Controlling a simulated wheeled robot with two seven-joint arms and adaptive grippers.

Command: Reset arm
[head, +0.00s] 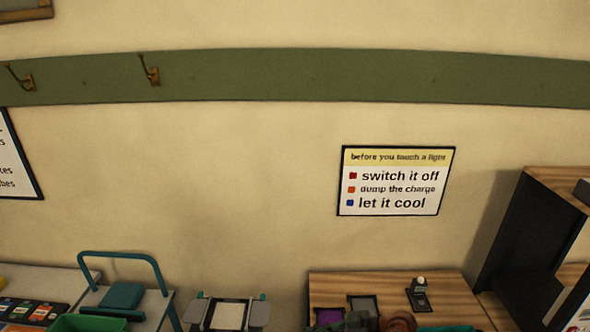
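Neither of my arms shows in the head view, and neither gripper is in view. The view is mostly wall, with only a strip of work surfaces along the bottom edge.
A wooden table (455,296) holds a small black stand (418,295) and dark square pads (362,306). A black-sided wooden cabinet (520,240) rises at right. A teal-handled frame (120,257), green bin (88,323) and grey-and-teal fixture (228,314) are lower left. A sign (396,181) hangs on the wall.

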